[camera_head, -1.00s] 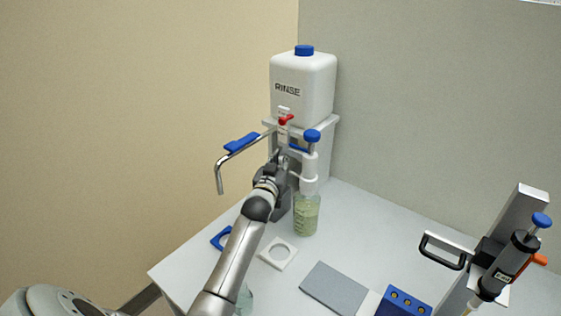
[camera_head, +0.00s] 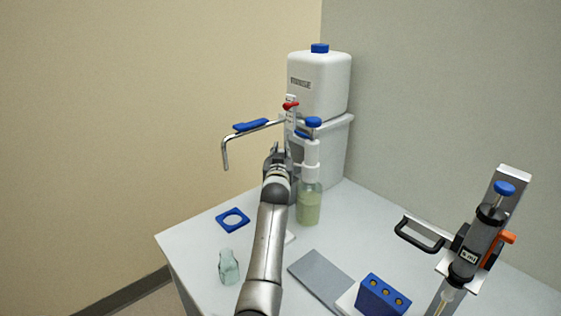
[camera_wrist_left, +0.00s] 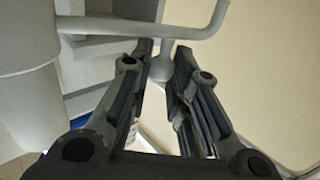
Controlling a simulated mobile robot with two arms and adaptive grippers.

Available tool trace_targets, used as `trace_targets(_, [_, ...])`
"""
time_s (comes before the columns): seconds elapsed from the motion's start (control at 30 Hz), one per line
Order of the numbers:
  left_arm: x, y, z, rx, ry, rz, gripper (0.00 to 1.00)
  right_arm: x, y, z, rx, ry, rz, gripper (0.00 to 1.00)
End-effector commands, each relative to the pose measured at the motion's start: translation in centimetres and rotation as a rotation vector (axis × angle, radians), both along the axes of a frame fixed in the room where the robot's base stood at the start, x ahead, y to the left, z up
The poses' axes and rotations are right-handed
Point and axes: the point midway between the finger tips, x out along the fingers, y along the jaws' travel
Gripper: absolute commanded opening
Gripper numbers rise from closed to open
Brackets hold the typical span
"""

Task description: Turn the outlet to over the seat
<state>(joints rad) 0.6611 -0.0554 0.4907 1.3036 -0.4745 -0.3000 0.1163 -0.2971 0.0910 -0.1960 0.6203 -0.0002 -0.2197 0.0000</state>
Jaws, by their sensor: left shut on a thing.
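My left gripper (camera_head: 277,152) is below the tube near the tank. In the left wrist view, the tube (camera_wrist_left: 130,27) crosses the top, and the fingers (camera_wrist_left: 163,62) are shut on a rounded stem beneath it that seems part of the outlet. The blue ring seat (camera_head: 232,219) lies empty on the table, right of and below the tip. My right gripper is not in view.
A pump bottle (camera_head: 309,206) with green liquid stands beside my left gripper. A small clear bottle (camera_head: 229,266), grey pad (camera_head: 320,276) and blue block (camera_head: 382,297) are nearer. A handled dispenser (camera_head: 478,245) stands at right. My arm mostly hides a white piece (camera_head: 290,237).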

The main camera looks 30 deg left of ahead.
Motion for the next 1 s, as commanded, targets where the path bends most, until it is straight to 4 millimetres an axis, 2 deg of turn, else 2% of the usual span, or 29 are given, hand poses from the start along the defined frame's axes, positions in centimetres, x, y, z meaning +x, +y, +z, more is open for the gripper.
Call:
trace_targets(0.27, [0.0, -0.1, 0.0, -0.003, -0.001, -0.002, 0.00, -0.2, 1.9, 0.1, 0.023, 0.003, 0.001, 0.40])
trace_targets(0.3, [0.0, -0.1, 0.0, -0.003, -0.001, -0.001, 0.23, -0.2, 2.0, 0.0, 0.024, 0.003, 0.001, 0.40])
trace_targets(0.43, [0.0, -0.1, 0.0, -0.003, -0.001, -0.001, 0.39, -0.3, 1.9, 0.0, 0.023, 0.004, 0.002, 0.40])
trace_targets(0.77, [-0.1, -0.1, 0.0, -0.002, 0.000, -0.001, 0.39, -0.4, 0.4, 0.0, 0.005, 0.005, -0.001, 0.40])
trace_targets(1.0, [-1.7, -1.1, -0.1, -0.003, -0.001, -0.002, 0.39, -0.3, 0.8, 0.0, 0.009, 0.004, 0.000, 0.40])
